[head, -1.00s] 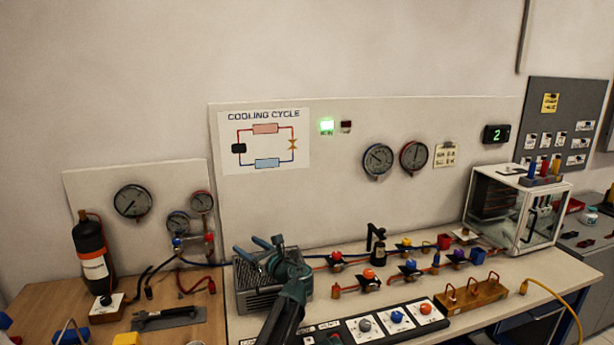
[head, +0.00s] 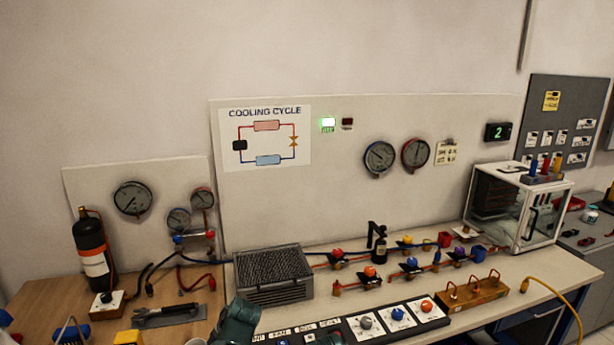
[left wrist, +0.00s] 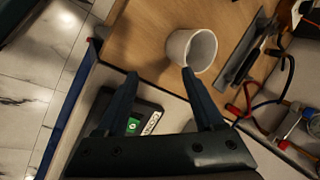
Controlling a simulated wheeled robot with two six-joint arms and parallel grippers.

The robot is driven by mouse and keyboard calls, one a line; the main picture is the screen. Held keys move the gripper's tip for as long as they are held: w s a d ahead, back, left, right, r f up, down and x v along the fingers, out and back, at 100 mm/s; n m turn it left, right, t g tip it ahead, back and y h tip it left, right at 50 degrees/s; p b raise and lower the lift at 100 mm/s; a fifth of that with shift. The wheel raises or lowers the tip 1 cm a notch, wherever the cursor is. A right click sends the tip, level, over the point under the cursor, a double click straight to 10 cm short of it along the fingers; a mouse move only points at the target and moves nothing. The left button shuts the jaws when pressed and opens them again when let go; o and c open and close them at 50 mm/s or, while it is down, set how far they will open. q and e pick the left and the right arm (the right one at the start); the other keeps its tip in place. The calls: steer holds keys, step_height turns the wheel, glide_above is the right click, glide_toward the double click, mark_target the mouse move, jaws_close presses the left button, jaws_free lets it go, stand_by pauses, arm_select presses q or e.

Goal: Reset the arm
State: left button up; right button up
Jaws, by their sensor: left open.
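My left gripper (left wrist: 160,78) is open and empty in the left wrist view, its two dark fingers spread apart. A white cup (left wrist: 192,50) stands on the wooden table just beyond the fingertips, and I cannot tell whether the right finger touches it. A dark panel with a green button (left wrist: 133,125) lies below, partly hidden by the left finger. My right gripper is not in view.
A grey finned box (head: 272,272) stands behind my arm. Valves on red pipes (head: 370,272) and a wooden block with hooks (head: 472,294) are to the right. A wrench (head: 168,311) and a black cylinder (head: 92,250) are on the left bench.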

arm_select(q)
steer(key=s+d+f+n+g+h+b, duration=0.1)
steer(key=s+d+f, duration=0.1)
steer(key=s+d, duration=0.5)
steer(key=s+d+f+n+g+h+b, duration=0.1)
steer(key=s+d+f+g+h, duration=0.1)
steer(key=s+d, duration=0.6)
steer(key=shift+d+f+n+h, duration=0.3)
steer(key=shift+d+f+n, duration=0.1)
steer(key=shift+d, duration=0.4)
